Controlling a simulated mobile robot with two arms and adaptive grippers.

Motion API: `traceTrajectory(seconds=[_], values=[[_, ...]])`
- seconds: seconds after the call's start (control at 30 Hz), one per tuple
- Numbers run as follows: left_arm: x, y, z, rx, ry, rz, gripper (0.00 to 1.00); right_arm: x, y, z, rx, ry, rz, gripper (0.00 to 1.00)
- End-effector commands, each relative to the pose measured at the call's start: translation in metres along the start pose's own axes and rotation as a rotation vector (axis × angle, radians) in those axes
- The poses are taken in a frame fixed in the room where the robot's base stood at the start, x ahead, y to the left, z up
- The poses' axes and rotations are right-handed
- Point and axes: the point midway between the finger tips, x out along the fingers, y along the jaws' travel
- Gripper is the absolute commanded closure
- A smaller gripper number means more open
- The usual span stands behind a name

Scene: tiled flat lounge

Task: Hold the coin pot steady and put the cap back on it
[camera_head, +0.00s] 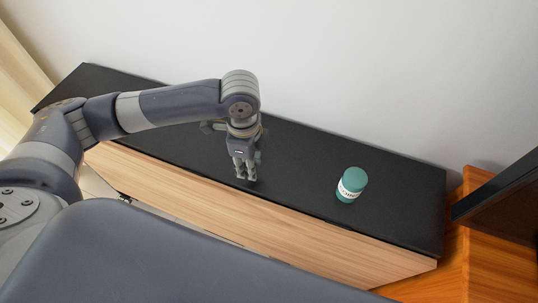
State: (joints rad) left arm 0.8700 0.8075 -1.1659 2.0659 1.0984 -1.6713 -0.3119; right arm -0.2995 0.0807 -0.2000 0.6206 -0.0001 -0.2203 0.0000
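A coin pot (351,188) stands upright on the black top of a low cabinet, right of centre. It is teal with a white label that bears dark lettering. Its top is a smooth teal round; I cannot tell whether this is a cap or part of the pot. No separate cap shows on the cabinet top. My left gripper (246,180) points down over the cabinet top, well to the left of the pot and apart from it. I see nothing in its fingers, but they are too small to tell if they are open. My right gripper is not in view.
The long cabinet (400,213) has a black top and a light wood front. A white wall (350,70) runs behind it. A dark panel (505,195) and orange wood furniture (490,265) stand at the right. The cabinet top around the pot is clear.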

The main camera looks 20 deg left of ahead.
Motion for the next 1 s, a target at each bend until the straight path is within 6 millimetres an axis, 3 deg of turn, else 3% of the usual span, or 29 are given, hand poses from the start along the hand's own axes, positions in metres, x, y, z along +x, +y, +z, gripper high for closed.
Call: traceTrajectory(seconds=[0.1, 0.4, 1.0], values=[[-0.001, 0.022, 0.025, -0.002, -0.003, 0.001, 0.80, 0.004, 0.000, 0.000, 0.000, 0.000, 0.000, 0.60], [-0.007, 0.053, 0.057, -0.002, -0.001, 0.000, 0.80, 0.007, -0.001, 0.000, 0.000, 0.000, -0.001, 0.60], [-0.008, 0.061, 0.064, -0.001, 0.001, 0.000, 0.80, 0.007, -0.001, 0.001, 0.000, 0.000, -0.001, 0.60]])
